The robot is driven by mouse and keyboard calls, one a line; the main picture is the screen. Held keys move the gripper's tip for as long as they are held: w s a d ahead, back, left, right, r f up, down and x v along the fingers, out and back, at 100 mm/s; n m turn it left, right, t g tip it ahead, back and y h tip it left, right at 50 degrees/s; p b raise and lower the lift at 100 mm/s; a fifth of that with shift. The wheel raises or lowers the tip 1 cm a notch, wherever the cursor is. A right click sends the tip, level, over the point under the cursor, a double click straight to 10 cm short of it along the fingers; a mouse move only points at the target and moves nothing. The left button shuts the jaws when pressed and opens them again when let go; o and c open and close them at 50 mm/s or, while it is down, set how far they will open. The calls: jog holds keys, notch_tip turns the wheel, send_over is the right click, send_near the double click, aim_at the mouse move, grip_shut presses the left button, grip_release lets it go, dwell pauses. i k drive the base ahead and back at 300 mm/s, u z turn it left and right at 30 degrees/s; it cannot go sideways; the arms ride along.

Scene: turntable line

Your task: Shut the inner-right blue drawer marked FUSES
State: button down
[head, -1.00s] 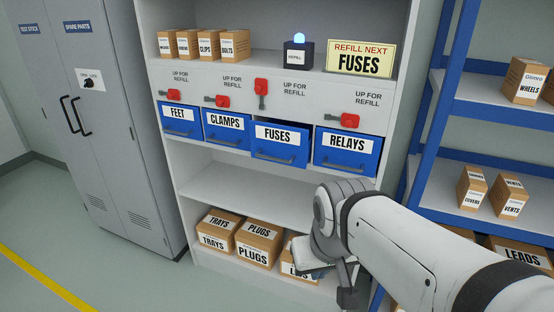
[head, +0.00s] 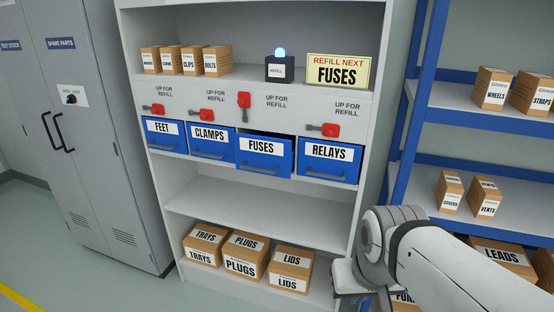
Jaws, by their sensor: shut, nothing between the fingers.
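The blue drawer marked FUSES (head: 264,156) is third from the left in the row of drawers in the cabinet. Its front stands forward of the CLAMPS drawer (head: 211,142) beside it, so it is partly pulled out. The red lever (head: 243,105) above it points up. My arm comes in from the lower right and its wrist is low, at the bottom of the view, right of the LIDS box. The wrist is apart from the drawer, below and to the right of it. My gripper's fingers are out of the picture.
The RELAYS drawer (head: 329,161) is right of FUSES and the FEET drawer (head: 164,138) at far left. Other red levers lie sideways. A "REFILL NEXT FUSES" sign (head: 338,70) and a lit blue lamp (head: 280,54) stand above. The shelf (head: 255,207) under the drawers is bare. A blue rack (head: 395,140) stands at right.

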aim_at(261, 151)
jog(key=u, duration=0.05)
jog(key=i, duration=1)
jog(key=z, duration=0.05)
